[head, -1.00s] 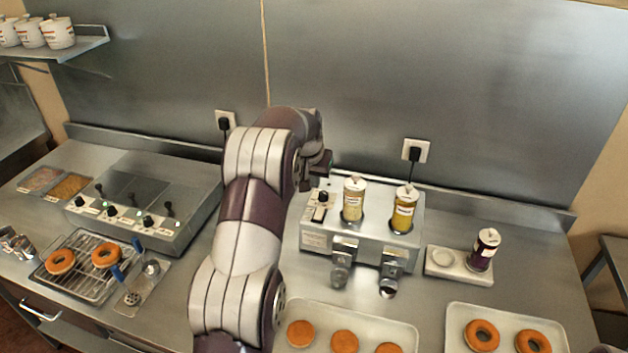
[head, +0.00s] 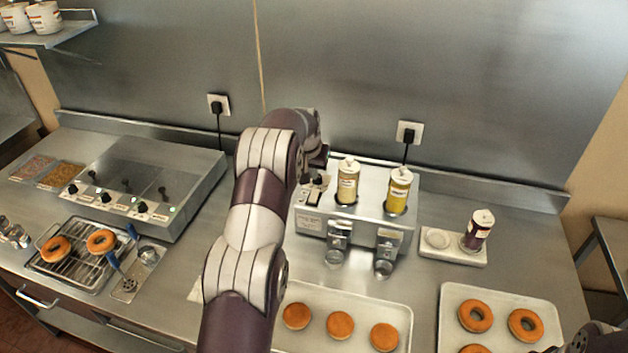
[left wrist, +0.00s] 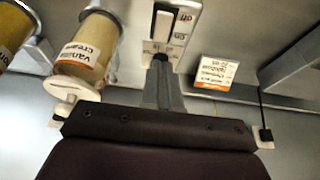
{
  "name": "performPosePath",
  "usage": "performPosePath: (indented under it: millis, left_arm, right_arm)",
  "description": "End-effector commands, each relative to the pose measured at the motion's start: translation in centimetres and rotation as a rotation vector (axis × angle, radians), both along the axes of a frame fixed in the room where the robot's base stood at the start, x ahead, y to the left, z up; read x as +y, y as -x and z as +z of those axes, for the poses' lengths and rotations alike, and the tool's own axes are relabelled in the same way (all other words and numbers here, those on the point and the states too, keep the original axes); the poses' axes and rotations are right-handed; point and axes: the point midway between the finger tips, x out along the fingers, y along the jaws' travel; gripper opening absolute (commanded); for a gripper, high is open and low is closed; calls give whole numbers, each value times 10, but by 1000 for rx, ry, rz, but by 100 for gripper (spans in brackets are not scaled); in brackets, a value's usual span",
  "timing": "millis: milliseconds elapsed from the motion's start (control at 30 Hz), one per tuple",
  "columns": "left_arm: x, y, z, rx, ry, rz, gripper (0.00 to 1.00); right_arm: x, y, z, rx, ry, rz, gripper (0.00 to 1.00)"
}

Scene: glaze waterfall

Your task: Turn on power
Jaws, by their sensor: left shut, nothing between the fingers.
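The silver filling dispenser (head: 358,222) stands on the counter, holding two labelled jars of yellow filling. Its power switch plate (left wrist: 188,22), marked "off" and "on", is close up in the left wrist view. A pale rocker (left wrist: 163,26) sits beside the words. My left gripper (left wrist: 160,60) is shut and empty, its tips at the plate's lower edge by the "on" side. I cannot tell whether they touch it. In the head view my left gripper (head: 318,158) is at the dispenser's back left corner, and its fingertips are hidden.
Trays of doughnuts (head: 500,290) and filled rounds (head: 290,345) lie in front. A lidded unit with knobs (head: 150,185) and a rack (head: 75,275) stand left. A dark bottle (head: 477,232) stands right on a pale holder. Cords hang from wall sockets (head: 410,132).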

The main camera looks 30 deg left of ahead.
Motion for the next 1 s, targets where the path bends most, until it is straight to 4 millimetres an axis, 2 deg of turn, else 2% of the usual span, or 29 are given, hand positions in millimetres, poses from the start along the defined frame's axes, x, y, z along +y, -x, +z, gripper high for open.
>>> performPosePath:
  millis: [33,200,433,800,867,967,1000]
  left_arm:
    - [0,-3,-6,4,2,0,0]
    - [3,-12,-36,3,1,0,0]
    - [4,-17,-64,0,0,0,0]
    - [4,-17,-69,-1,0,0,0]
    - [4,-18,-73,-1,0,0,0]
    - [5,-20,-85,-4,-1,0,0]
    - [5,-20,-79,-2,0,0,0]
  right_arm:
    - [0,0,10,0,0,0,43]
    - [0,0,27,0,0,0,43]
    - [0,0,37,0,0,0,43]
    - [0,0,37,0,0,0,43]
    - [0,0,31,0,0,0,43]
    - [0,0,7,0,0,0,43]
    - [0,0,12,2,0,0,43]
